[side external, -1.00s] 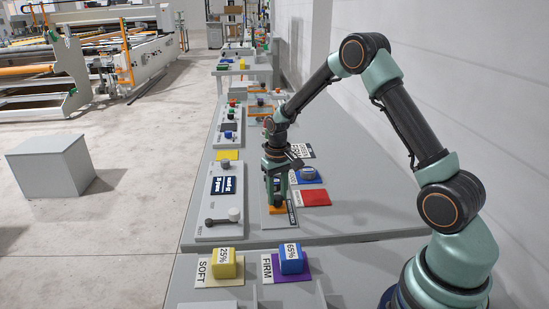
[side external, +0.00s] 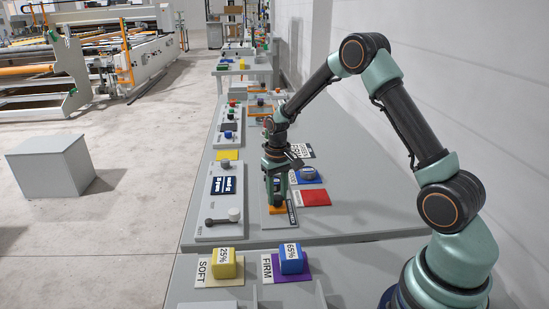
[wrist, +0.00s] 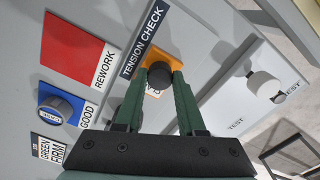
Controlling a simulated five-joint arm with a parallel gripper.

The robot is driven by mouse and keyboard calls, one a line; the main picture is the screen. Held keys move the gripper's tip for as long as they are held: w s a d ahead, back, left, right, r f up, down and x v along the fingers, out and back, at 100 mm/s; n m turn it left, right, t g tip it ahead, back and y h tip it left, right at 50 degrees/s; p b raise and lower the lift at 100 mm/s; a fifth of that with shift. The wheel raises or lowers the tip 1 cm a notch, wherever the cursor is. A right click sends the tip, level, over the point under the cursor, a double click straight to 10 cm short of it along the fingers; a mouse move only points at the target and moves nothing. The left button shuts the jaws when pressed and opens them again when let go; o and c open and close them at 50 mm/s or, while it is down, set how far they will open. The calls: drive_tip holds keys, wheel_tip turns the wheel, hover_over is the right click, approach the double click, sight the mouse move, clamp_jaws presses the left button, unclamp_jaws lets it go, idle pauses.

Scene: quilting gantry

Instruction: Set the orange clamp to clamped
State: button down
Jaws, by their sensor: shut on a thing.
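The orange clamp (wrist: 153,55) shows in the wrist view as an orange base with a round black knob (wrist: 160,76) on it, beside the TENSION CHECK label (wrist: 146,40). My gripper (wrist: 161,72) has its two green fingers on either side of the knob, shut on it. In the side view the orange base (side external: 277,210) shows just under my gripper (side external: 276,201), which points down at the table. The fingers cover part of the clamp, and I cannot tell its setting.
A grey panel with a white-knobbed TEST lever (wrist: 264,86) is on the other side. Yellow (side external: 224,264) and blue (side external: 292,259) blocks sit nearer the camera.

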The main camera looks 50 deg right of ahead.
drive_tip(key=shift+w+d+r, duration=0.15)
drive_tip(key=shift+w+d, duration=1.75)
drive_tip(key=shift+w, duration=0.05)
drive_tip(key=c, duration=0.5)
unclamp_jaws()
drive_tip(key=shift+s, duration=0.1)
wheel_tip(320, 180, up, 12)
